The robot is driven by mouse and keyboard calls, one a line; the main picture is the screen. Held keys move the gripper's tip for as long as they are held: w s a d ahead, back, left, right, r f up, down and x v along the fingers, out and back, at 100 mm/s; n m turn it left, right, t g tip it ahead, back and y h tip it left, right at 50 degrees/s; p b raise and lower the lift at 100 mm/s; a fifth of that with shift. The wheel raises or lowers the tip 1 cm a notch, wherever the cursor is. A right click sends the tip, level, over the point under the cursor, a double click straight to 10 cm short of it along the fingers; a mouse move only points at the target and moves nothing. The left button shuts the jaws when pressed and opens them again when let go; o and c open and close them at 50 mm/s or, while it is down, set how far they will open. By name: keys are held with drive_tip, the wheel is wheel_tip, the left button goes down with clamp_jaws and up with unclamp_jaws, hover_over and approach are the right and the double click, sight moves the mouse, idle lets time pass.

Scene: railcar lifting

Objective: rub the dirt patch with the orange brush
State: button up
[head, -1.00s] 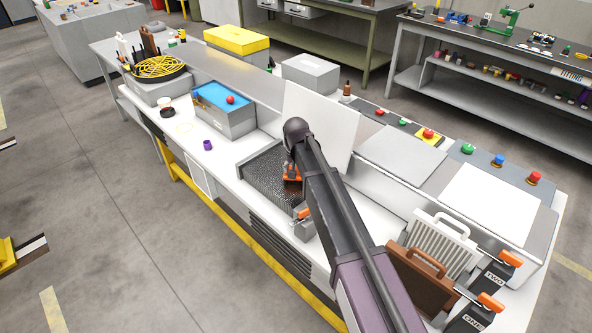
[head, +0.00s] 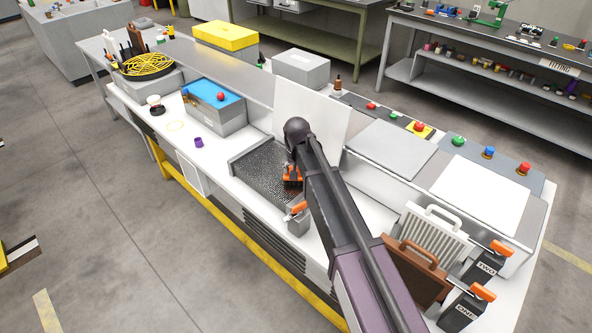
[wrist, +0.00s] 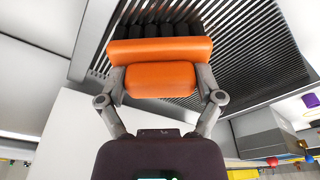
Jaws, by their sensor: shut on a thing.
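The orange brush (wrist: 160,50) is held by its orange block between the fingers of my gripper (wrist: 160,82), with dark bristles on its far side. In the head view the brush (head: 292,182) is over the right part of a dark grated tray (head: 262,182) set in the bench. My arm hides part of it there. In the wrist view the slats of the tray (wrist: 262,50) lie behind the bristles; whether they touch, I cannot tell. I cannot make out a dirt patch.
A white upright panel (head: 312,112) stands behind the tray. A grey box with an orange handle (head: 298,217) is at the tray's near right corner. A blue-topped box (head: 215,103) is to the left, and brown and white handled racks (head: 435,235) are to the right.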

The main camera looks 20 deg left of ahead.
drive_tip(key=shift+s+a+f, duration=0.1)
drive_tip(key=shift+s+a, duration=0.1)
drive_tip(key=shift+s, duration=0.25)
drive_tip(key=shift+s+a, duration=0.15)
drive_tip(key=shift+s, duration=0.3)
drive_tip(key=shift+a, duration=0.1)
drive_tip(key=shift+w+a, duration=0.4)
drive_tip(key=shift+a, duration=0.4)
drive_tip(key=shift+w+a, duration=0.4)
drive_tip(key=shift+a, duration=0.4)
drive_tip(key=shift+a, duration=0.15)
drive_tip(key=shift+w+a, duration=0.35)
drive_tip(key=shift+a, duration=0.45)
drive_tip(key=shift+w+a, duration=0.3)
drive_tip(key=shift+a, duration=0.45)
drive_tip(key=shift+r+p, duration=2.8)
drive_tip(key=shift+r, duration=0.15)
